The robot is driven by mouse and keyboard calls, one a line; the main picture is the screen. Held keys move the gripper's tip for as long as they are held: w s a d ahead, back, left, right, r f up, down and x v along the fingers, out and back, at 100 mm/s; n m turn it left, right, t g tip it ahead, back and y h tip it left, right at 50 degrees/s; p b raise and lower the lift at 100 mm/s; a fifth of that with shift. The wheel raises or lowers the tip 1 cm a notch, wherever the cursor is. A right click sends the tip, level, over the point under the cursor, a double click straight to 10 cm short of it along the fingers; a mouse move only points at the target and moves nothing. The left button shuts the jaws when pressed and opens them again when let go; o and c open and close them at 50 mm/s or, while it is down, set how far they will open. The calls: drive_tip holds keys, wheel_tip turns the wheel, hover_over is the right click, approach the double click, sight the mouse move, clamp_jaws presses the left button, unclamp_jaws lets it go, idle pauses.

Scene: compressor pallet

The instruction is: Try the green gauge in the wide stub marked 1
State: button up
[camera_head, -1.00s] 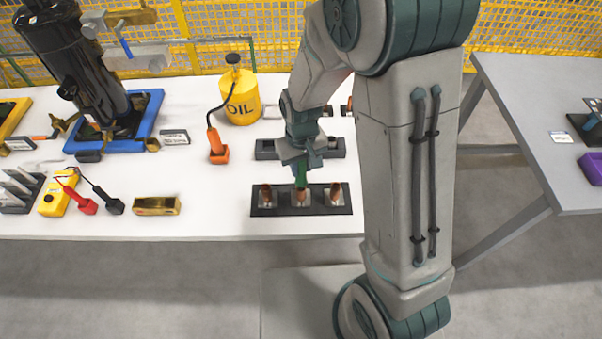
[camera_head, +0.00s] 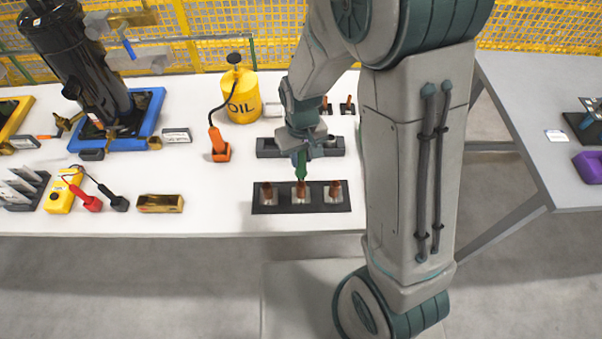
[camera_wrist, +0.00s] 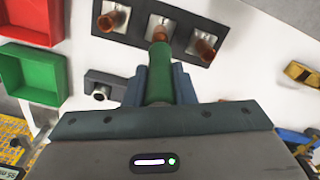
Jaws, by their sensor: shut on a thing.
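My gripper (camera_head: 302,153) is shut on the green gauge (camera_head: 301,168), which points down. In the wrist view the gauge (camera_wrist: 160,75) stands between my fingers (camera_wrist: 160,92). A black block (camera_head: 318,205) near the table's front edge carries three copper stubs: left (camera_head: 267,191), middle (camera_head: 300,192) and right (camera_head: 335,190). The gauge's lower end is over the middle stub, at its mouth. I cannot tell whether it touches or is just above. In the wrist view the middle stub (camera_wrist: 158,30) shows beyond the gauge's end. The stub markings are not readable.
A dark grey holder (camera_head: 268,148) lies behind the block, partly hidden by my gripper. A brass block (camera_head: 160,203) and a yellow oil can (camera_head: 242,98) stand to the left. The wrist view shows red (camera_wrist: 32,22) and green (camera_wrist: 34,72) bins.

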drive_tip(key=shift+r, duration=0.1)
drive_tip(key=shift+r+p, duration=1.4)
drive_tip(key=shift+r, duration=0.55)
